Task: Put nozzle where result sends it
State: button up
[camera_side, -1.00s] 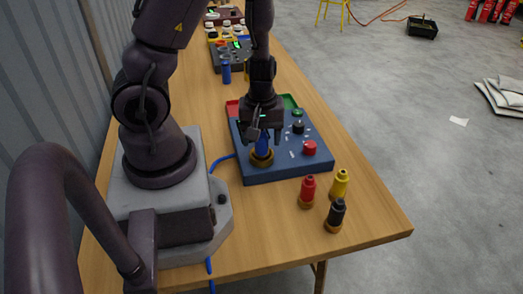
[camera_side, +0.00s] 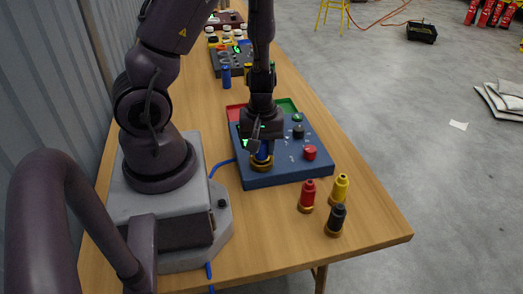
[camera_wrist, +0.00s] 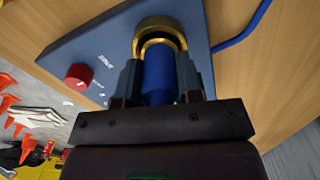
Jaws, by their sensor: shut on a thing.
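A blue nozzle (camera_side: 264,154) stands roughly upright at a brass ring (camera_side: 261,165) near the front left of the blue test box (camera_side: 285,176). My gripper (camera_side: 262,143) is shut on the nozzle from above. In the wrist view the blue nozzle (camera_wrist: 158,78) lies between the fingers, its far end against or inside the brass ring (camera_wrist: 160,28); I cannot tell how deep it sits. A red tray (camera_side: 234,111) and a green tray (camera_side: 288,105) adjoin the box's far edge. The box's lit display is mostly hidden by my gripper.
The box carries a red button (camera_side: 310,152), a black knob (camera_side: 298,131) and a green lamp (camera_side: 297,117). Red (camera_side: 307,195), yellow (camera_side: 339,188) and black (camera_side: 336,219) nozzles stand at the front right. A blue cable (camera_wrist: 243,30) leaves the box. Other equipment stands farther back.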

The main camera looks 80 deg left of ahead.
jog(key=shift+r, duration=0.1)
notch_tip(320, 180, up, 9)
jog(key=shift+r, duration=0.2)
jog(key=shift+s+a+r, duration=0.1)
jog(key=shift+a+r, duration=0.05)
jog(key=shift+a, duration=0.1)
jog(key=s+a+n, duration=0.7)
jog(key=a+n, duration=0.1)
jog(key=a, duration=0.5)
jog(key=shift+n, duration=0.6)
jog(key=w+a+f, duration=0.2)
jog(key=a+f, duration=0.1)
jog(key=a, duration=0.1)
jog(key=w+a+f, duration=0.3)
jog(key=a, duration=0.1)
jog(key=w+a+f, duration=0.2)
jog(key=a+f, duration=0.2)
jog(key=shift+w+a+f, duration=0.1)
jog(key=shift+w+a, duration=0.15)
jog(key=shift+a, duration=0.1)
jog(key=shift+w+a+f, duration=0.1)
jog(key=shift+a+f, duration=0.05)
jog(key=shift+f, duration=1.5)
